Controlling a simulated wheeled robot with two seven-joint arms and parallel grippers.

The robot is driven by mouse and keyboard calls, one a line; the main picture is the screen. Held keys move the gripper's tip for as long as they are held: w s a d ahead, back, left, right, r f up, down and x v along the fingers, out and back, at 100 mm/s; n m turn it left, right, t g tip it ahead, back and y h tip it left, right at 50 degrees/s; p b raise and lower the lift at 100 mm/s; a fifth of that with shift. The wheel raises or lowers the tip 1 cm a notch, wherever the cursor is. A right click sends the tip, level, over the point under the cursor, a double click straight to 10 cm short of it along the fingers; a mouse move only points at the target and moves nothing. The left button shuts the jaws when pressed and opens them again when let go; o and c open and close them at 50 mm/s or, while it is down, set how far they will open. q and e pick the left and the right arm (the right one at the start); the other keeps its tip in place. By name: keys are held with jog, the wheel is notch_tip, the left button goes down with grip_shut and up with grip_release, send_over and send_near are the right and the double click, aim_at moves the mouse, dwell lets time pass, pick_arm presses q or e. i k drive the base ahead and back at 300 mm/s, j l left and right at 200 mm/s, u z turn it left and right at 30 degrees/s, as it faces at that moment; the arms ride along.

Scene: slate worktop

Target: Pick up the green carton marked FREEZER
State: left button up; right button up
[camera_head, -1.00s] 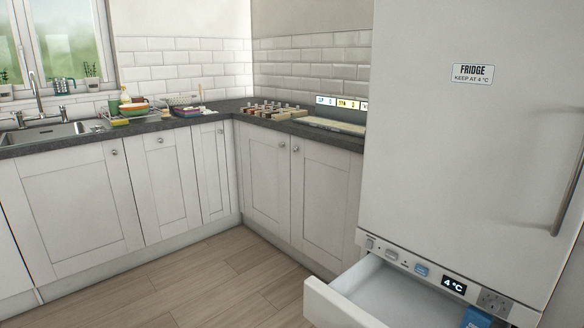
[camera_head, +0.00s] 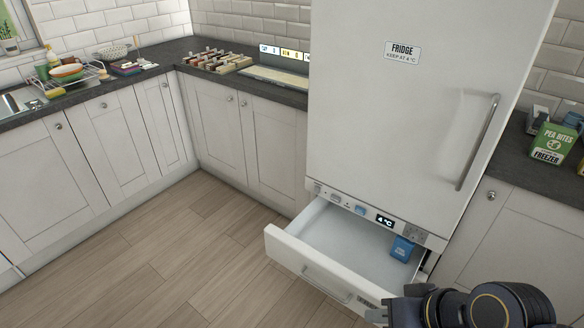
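The green carton (camera_head: 553,143) reads PEA BITES and FREEZER. It stands upright on the dark worktop (camera_head: 531,174) to the right of the fridge, near the right edge of the head view. My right arm comes in at the bottom right, with my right gripper (camera_head: 388,314) low in the picture in front of the open drawer. The gripper is well below and to the left of the carton, apart from it. Its fingers are too cut off to show whether it is open. My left gripper is out of view.
The white fridge (camera_head: 400,110) has its door shut. Below it a drawer (camera_head: 310,262) is pulled out, with a blue packet (camera_head: 402,248) inside. Other items stand beside the carton. A dish rack (camera_head: 75,78) and trays (camera_head: 215,62) are on the left worktop. The floor (camera_head: 190,255) at left is clear.

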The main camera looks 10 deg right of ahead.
aim_at(552, 144)
jog(key=z, duration=1.95)
jog(key=u, duration=0.45)
jog(key=i+l+u, duration=0.2)
jog(key=u, duration=0.2)
jog(key=i+l+u, duration=0.15)
jog(key=l+u, duration=0.25)
jog(key=i+l+u, duration=0.15)
jog(key=u, duration=0.2)
